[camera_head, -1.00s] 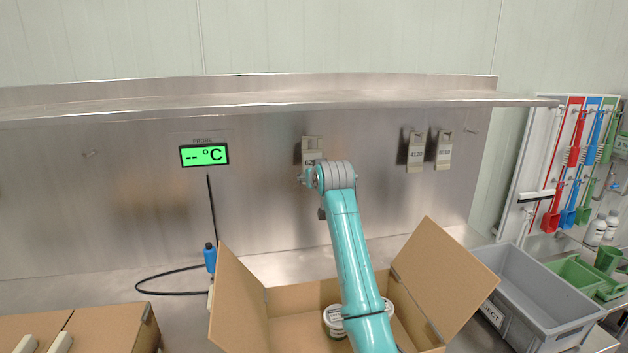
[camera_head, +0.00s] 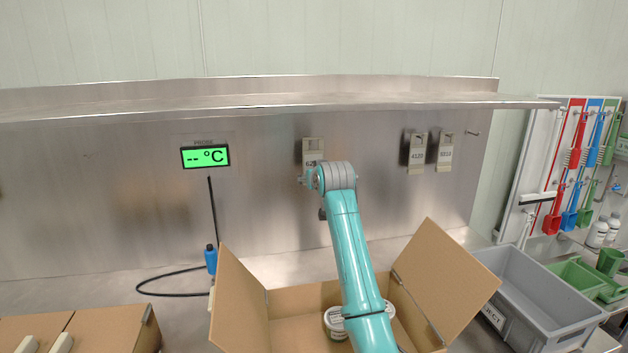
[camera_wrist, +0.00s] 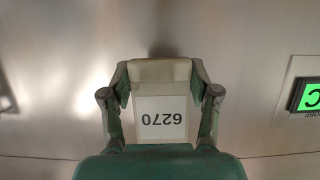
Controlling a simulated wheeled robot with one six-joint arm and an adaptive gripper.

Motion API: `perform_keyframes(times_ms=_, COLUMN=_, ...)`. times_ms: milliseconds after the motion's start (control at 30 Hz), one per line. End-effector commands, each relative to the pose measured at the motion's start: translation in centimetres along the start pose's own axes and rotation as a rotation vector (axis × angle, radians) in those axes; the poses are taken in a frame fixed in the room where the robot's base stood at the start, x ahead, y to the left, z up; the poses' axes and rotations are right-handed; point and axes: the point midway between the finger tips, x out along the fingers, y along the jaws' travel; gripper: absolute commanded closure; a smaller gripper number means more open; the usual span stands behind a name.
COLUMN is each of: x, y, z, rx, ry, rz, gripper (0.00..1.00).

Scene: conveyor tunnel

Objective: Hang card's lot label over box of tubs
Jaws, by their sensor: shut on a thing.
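I cannot make out a separate card.
Two more labels (camera_head: 417,150) (camera_head: 445,152) hang to the right, by a bare peg (camera_head: 473,132). A steel shelf (camera_head: 250,108) juts out above. A probe display (camera_head: 205,156) is left. A grey bin (camera_head: 540,300) flanks the box.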

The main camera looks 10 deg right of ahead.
Motion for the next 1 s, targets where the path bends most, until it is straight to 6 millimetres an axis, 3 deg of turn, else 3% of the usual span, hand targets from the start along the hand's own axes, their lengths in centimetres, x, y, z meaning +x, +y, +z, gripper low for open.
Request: perform_keyframes(times_ms=1000, x=3.3, y=0.0, z=-1.3, rx=0.000, ry=-0.001, rz=0.000, gripper=1.00)
